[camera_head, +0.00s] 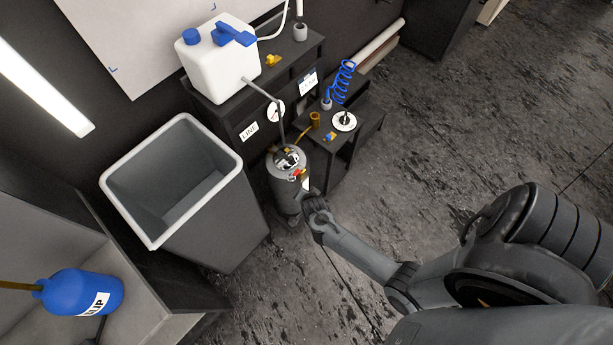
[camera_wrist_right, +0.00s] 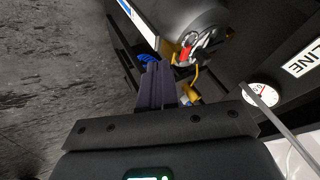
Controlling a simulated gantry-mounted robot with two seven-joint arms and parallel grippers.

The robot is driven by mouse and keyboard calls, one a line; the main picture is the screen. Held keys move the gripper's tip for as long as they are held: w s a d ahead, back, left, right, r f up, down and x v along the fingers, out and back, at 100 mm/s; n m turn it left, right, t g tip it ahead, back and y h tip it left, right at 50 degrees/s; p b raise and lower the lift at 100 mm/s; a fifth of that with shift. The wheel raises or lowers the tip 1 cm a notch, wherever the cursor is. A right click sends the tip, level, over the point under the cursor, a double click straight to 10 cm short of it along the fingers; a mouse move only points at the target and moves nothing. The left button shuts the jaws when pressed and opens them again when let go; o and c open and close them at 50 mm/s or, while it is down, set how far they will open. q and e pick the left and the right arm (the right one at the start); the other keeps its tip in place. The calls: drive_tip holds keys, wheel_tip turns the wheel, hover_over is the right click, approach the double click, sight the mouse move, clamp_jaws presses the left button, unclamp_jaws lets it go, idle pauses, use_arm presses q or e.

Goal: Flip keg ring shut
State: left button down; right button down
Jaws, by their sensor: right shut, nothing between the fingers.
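The grey keg (camera_head: 284,192) stands on the floor between the grey bin and the dark shelf unit. Its top has metal fittings with a small red part (camera_head: 296,173). In the right wrist view the keg (camera_wrist_right: 180,15) is at the top, with a red and metal fitting (camera_wrist_right: 188,46) on its end. I cannot tell which part is the ring or how it sits. My right gripper (camera_head: 305,193) is beside the keg's top. Its fingers (camera_wrist_right: 156,82) are together and empty, pointing near the fitting. Any contact is unclear. My left gripper is out of view.
A grey bin (camera_head: 222,215) stands left of the keg. A shelf unit (camera_head: 232,116) behind it carries a white jug (camera_head: 215,62). A low stand (camera_head: 337,147) with a blue coiled hose (camera_head: 343,82) is to the right. The floor at right is mostly clear.

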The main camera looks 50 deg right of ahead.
drive_tip(key=shift+v, duration=1.25)
drive_tip(key=s+d+f, duration=0.1)
drive_tip(key=s+f, duration=0.1)
drive_tip(key=s, duration=0.3)
drive_tip(key=s+a+r+n+g+y, duration=0.1)
drive_tip(key=s+a+r+n+y, duration=0.2)
drive_tip(key=r+n, duration=0.45)
drive_tip(key=s+a+r+n+g, duration=0.1)
drive_tip(key=s+a+r+n, duration=0.3)
drive_tip(key=r, duration=0.7)
drive_tip(key=s+a+r+n+g+y, duration=0.1)
drive_tip(key=s+a+r+n+y, duration=0.1)
drive_tip(key=a+r+n, duration=0.6)
wheel_tip(320, 180, up, 20)
drive_tip(key=d+m+p, duration=0.1)
drive_tip(key=d+p, duration=0.1)
drive_tip(key=p, duration=1.7)
drive_tip(key=shift+f+t, duration=0.25)
drive_tip(key=shift+t, duration=0.05)
